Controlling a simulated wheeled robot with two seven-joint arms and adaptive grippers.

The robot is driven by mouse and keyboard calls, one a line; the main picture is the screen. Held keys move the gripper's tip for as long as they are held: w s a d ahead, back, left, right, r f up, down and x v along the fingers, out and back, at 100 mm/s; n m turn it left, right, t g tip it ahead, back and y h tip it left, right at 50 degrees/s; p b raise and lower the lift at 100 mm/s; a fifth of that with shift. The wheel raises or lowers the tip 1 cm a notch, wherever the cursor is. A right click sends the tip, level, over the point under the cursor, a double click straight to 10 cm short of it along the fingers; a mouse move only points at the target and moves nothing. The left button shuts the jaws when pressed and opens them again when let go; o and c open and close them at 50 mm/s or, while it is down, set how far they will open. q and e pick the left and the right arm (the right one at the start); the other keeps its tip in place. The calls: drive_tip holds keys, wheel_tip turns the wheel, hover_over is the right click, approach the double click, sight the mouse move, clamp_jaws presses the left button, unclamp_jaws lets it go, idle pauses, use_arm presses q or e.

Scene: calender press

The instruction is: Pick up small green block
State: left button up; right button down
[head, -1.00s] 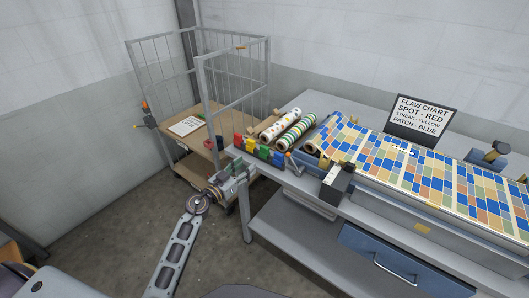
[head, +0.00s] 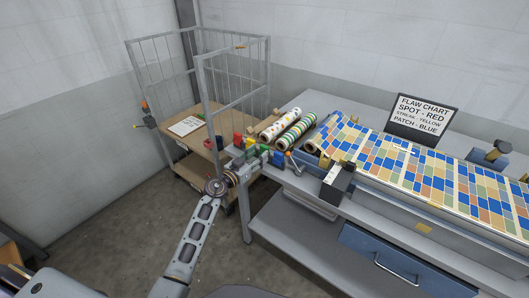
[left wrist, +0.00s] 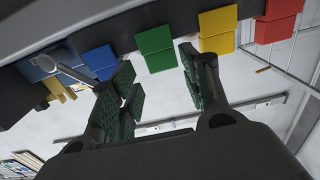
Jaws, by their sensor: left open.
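The small green block (head: 264,149) sits at the table's front left edge, in a row between a yellow block (head: 250,143) and a blue block (head: 278,159). In the left wrist view the green block (left wrist: 157,48) lies just beyond the fingertips, roughly between their lines. My left gripper (head: 257,160) is open and empty, close in front of the green block and partly covering it. Its two dark green padded fingers (left wrist: 163,82) are spread apart in the left wrist view. My right gripper is not in view.
A red block (head: 238,140) ends the row on the left. Patterned rolls (head: 281,124) lie behind the blocks. A black and white box (head: 337,182) and a patterned sheet (head: 420,170) are to the right. A wire cart (head: 235,85) stands at the left.

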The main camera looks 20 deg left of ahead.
sight(263, 148)
use_arm(q)
drive_tip(key=shift+w+d, duration=0.1)
drive_tip(key=shift+w, duration=0.2)
drive_tip(key=shift+b+x, duration=0.45)
drive_tip(key=shift+x, duration=1)
drive_tip(key=shift+w+r, duration=0.15)
drive_tip(key=shift+w, duration=0.45)
drive_tip(key=shift+w+d, duration=0.25)
drive_tip(key=shift+w, duration=0.2)
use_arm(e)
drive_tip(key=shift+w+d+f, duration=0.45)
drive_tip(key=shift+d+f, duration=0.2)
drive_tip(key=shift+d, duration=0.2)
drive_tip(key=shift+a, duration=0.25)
use_arm(q)
drive_tip(key=c, duration=0.6)
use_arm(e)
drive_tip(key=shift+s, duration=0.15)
